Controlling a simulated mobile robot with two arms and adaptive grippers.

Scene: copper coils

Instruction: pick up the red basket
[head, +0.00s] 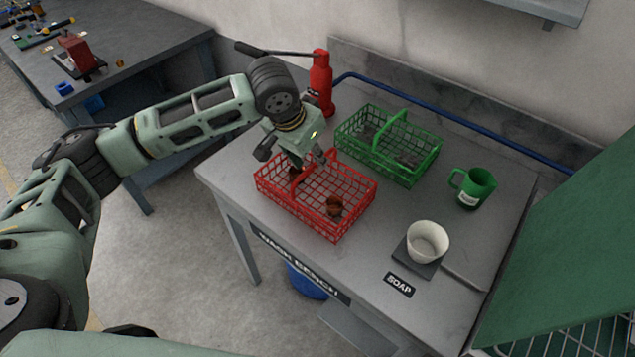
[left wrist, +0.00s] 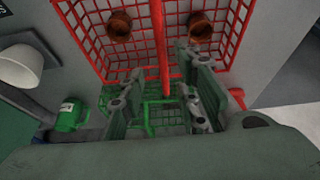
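The red wire basket (head: 292,204) stands upright on the grey wash bench, with its handle arching over the middle. Two brown copper coils lie in it; one (head: 335,206) shows clearly in the head view, and both show in the left wrist view (left wrist: 119,26). My left gripper (head: 308,160) is above the back part of the basket, by the handle. In the left wrist view its fingers (left wrist: 161,92) are apart, on either side of the red handle (left wrist: 157,40) in the picture; contact is not visible. My right gripper is in neither view.
A green basket (head: 425,166) stands close behind the red one. A red bottle-like object (head: 321,78) is behind my left wrist. A green mug (head: 474,190) and a white cup (head: 428,241) on a dark pad are to the right. A blue pipe (head: 450,118) runs along the back.

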